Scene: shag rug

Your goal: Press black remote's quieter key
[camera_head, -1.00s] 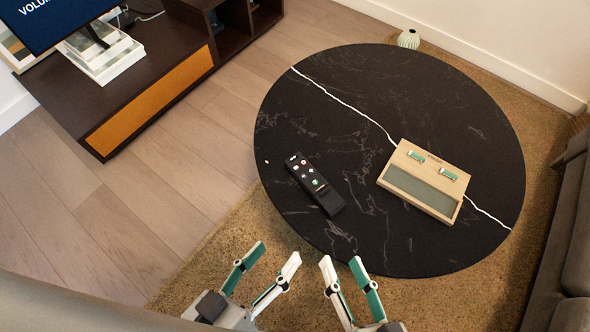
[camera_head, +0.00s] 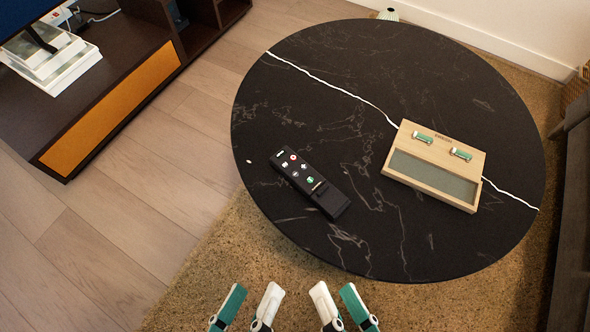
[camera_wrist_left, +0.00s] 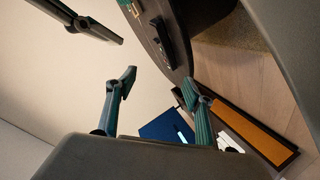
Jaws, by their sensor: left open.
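The black remote (camera_head: 312,183) lies flat on the round table, its keys facing up, slanting from upper left to lower right. It carries several small keys, red, white and green; their markings are too small to read, so I cannot tell which is the quieter key. In the left wrist view a dark, remote-like shape (camera_wrist_left: 161,40) lies on the table near its edge. My left gripper (camera_head: 256,287) is open and empty, below the table's near edge in the head view and apart from the remote. My right gripper (camera_head: 334,288) is open and empty beside it.
The black marble table (camera_head: 360,60) stands on a tan rug (camera_head: 215,262). A wooden tray (camera_head: 400,178) with two green-and-white items sits right of the remote. A dark TV cabinet (camera_head: 112,112) is at left and a sofa edge at right. Table space around the remote is clear.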

